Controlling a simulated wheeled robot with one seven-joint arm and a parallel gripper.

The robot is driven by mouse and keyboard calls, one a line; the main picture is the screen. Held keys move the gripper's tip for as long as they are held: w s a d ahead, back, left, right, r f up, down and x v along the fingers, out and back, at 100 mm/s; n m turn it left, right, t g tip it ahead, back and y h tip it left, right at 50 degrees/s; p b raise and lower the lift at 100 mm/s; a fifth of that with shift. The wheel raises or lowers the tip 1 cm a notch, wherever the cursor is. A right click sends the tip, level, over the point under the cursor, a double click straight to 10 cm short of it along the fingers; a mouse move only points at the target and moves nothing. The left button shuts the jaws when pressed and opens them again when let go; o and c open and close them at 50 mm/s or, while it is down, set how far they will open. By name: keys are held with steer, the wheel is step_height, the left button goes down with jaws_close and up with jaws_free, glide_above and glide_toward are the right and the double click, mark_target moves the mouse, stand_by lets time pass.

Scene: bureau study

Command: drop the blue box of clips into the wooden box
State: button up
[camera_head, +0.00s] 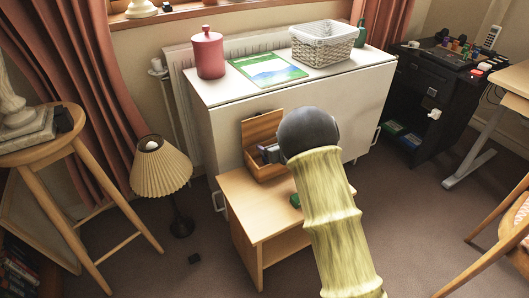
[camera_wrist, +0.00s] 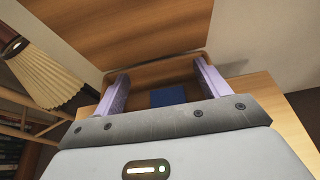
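The wooden box (camera_head: 264,172) stands on the small wooden table with its lid (camera_head: 262,130) raised at the back. In the wrist view its raised lid (camera_wrist: 130,30) fills the top. My gripper (camera_wrist: 163,84) is at the box opening, its two pale purple fingers wide apart. A blue block, apparently the blue box of clips (camera_wrist: 168,96), shows between the fingers, seemingly down inside the wooden box. I see a gap between it and each finger. Its lower part is hidden by the gripper body. In the head view my gripper (camera_head: 268,153) is partly hidden by my arm.
A small green item (camera_head: 295,200) lies on the small table (camera_head: 250,212), beside my arm. A pleated lamp (camera_head: 160,168) stands left of the table. A white cabinet (camera_head: 350,95) behind holds a red canister (camera_head: 208,55) and a wicker basket (camera_head: 322,48).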

steer(key=p+v, duration=0.4)
steer(key=v, duration=1.3)
steer(key=shift+s+d, duration=0.2)
steer(key=shift+a+r, duration=0.15)
